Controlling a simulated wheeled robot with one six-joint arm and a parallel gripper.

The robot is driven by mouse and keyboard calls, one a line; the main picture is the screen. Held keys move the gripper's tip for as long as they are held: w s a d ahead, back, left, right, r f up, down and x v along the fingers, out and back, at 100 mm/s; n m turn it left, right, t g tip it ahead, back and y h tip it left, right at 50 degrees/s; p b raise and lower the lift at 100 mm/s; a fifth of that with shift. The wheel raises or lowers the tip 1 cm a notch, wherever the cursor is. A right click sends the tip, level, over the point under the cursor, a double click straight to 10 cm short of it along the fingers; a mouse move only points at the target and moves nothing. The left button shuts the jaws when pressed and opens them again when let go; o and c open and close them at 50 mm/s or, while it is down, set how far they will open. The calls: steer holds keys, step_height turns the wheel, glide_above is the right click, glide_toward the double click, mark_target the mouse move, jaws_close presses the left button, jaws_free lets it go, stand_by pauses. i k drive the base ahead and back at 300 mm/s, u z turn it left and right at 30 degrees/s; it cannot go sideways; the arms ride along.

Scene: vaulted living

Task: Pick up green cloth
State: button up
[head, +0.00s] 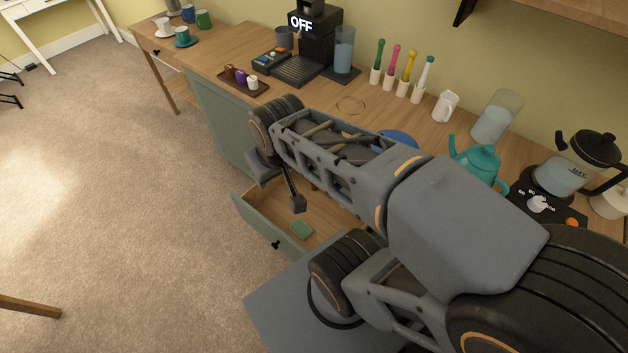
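A small folded green cloth (302,229) lies in the open drawer (268,220), near its front right side. The drawer sticks out from the green cabinet under the wooden counter. My gripper (283,190) hangs above the drawer, up and to the left of the cloth in the picture, and apart from it. One dark finger shows clearly; the rest of the gripper is hard to make out, so I cannot tell how far apart the fingers are. I see nothing held in it. My arm covers the right part of the drawer.
The counter (225,45) holds a coffee machine (318,40), a tray of capsules (243,80), several coloured brushes in holders, a teal teapot (475,162) and a French press (575,165). A blue plate (398,138) is partly behind my arm.

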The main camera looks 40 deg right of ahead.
mark_target(302, 230)
steer(key=z, duration=1.45)
steer(key=k, duration=0.35)
steer(key=u, duration=1.15)
